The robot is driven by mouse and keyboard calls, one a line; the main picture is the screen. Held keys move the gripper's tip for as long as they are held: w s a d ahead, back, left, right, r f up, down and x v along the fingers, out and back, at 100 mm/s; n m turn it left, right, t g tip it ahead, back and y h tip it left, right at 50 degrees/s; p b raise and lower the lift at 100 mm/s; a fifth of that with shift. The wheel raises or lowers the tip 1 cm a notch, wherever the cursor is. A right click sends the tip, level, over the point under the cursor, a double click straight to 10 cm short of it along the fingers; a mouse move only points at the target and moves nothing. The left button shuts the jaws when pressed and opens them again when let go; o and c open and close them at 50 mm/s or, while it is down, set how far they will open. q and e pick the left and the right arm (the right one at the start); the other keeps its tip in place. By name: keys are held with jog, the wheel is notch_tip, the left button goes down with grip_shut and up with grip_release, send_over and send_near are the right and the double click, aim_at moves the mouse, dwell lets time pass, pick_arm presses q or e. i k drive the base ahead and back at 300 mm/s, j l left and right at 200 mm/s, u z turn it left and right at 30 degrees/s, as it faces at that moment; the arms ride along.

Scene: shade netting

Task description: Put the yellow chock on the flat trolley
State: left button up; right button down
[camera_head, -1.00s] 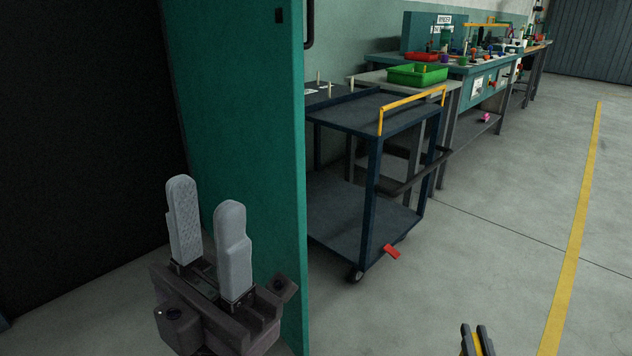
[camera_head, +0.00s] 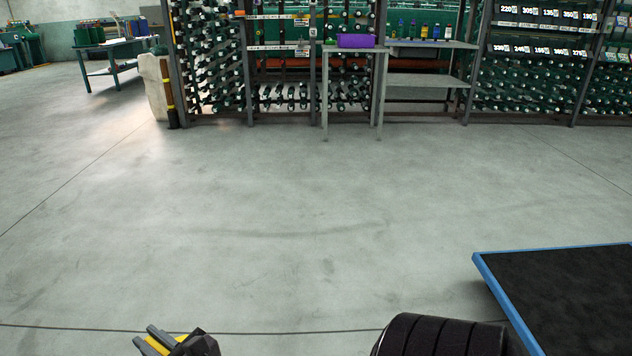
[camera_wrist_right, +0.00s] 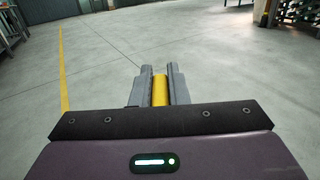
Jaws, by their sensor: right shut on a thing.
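The yellow chock (camera_head: 165,345) shows at the bottom edge of the head view, partly hidden between the fingers of my right gripper (camera_head: 153,338). In the right wrist view the yellow chock (camera_wrist_right: 160,92) sits between the two grey fingers of my right gripper (camera_wrist_right: 159,73), which is shut on it and held over open floor. The flat trolley (camera_head: 570,285) is at the lower right of the head view, with a black deck and a blue rim, cut off by the picture edge. My right gripper is well to the left of it. My left gripper is not in view.
A black ribbed part (camera_head: 440,338), probably my arm, lies just left of the trolley. Wide grey floor (camera_head: 300,210) is clear ahead.

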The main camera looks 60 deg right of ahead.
aim_at(591, 300)
jog(key=l+z, duration=0.1)
jog(key=z, duration=2.05)
jog(key=i+l+z, duration=0.1)
jog(key=i+l, duration=0.2)
jog(key=l, duration=0.25)
jog(key=i+l+z, duration=0.1)
jog(key=i+l, duration=0.15)
jog(key=l, duration=0.25)
jog(key=i+l+z, duration=0.1)
jog(key=i+l, duration=0.25)
jog(key=l, duration=0.15)
jog(key=i+l+z, duration=0.1)
jog(key=i+l, duration=0.2)
jog(key=l, duration=0.2)
